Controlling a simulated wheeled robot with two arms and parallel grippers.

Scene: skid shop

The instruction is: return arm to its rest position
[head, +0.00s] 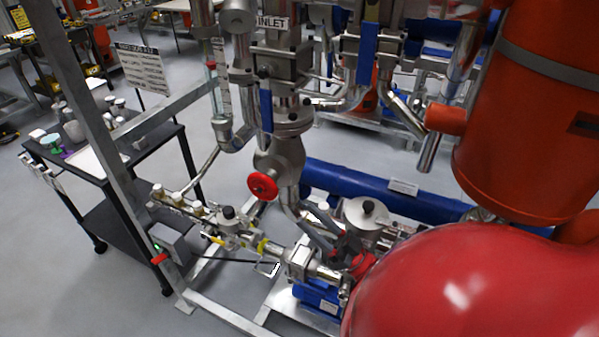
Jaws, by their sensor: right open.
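My right gripper (335,235) is at the lower middle of the head view, dark with red parts behind it. It is open, and I see nothing between its fingers. It is small and partly lost against the pipes and valve bodies around it, so I cannot tell whether it touches any of them. My left gripper is not in view.
A red handwheel (262,186) is on the vertical pipework left of the gripper. A blue horizontal pipe (345,182) runs behind it. An orange tank (530,110) stands at upper right. A dark cart (150,150) is at left. Open floor (60,280) shows at lower left.

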